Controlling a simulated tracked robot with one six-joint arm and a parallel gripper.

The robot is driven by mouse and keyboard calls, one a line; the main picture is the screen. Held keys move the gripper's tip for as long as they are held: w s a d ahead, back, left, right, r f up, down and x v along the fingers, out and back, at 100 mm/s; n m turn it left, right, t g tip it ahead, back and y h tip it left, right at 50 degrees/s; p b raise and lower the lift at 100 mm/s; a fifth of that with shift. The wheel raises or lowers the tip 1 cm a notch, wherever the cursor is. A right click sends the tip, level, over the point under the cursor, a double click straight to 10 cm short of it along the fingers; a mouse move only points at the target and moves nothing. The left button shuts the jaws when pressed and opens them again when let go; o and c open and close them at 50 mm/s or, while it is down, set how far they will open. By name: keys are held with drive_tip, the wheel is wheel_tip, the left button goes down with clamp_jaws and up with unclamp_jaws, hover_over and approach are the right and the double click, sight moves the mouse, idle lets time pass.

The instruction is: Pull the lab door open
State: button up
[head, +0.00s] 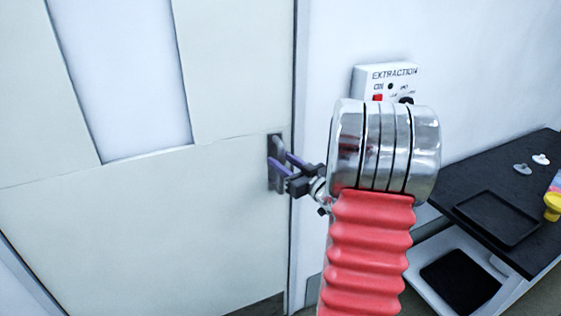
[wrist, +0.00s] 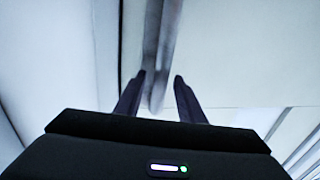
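The pale lab door (head: 110,220) has a tall window panel and fills the left of the head view. It looks shut against its frame. Its grey metal handle (head: 275,143) is near the door's right edge. My gripper (head: 278,157) is at the handle, with its two purple fingers pointing to the door. In the wrist view the handle bar (wrist: 158,50) runs upright between the dark fingertips of my gripper (wrist: 160,76). The bar is nearer the left finger, with a gap to the right one. The fingers are open. Contact with the left finger cannot be told.
A white EXTRACTION control box (head: 385,82) is on the wall right of the door, partly behind my arm. A dark bench (head: 470,180) at the right holds a black tray (head: 497,218) and a yellow item (head: 552,207). A lower white shelf (head: 425,245) sits beneath it.

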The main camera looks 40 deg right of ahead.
drive_tip(key=shift+w, duration=0.4)
clamp_jaws()
idle(0.4)
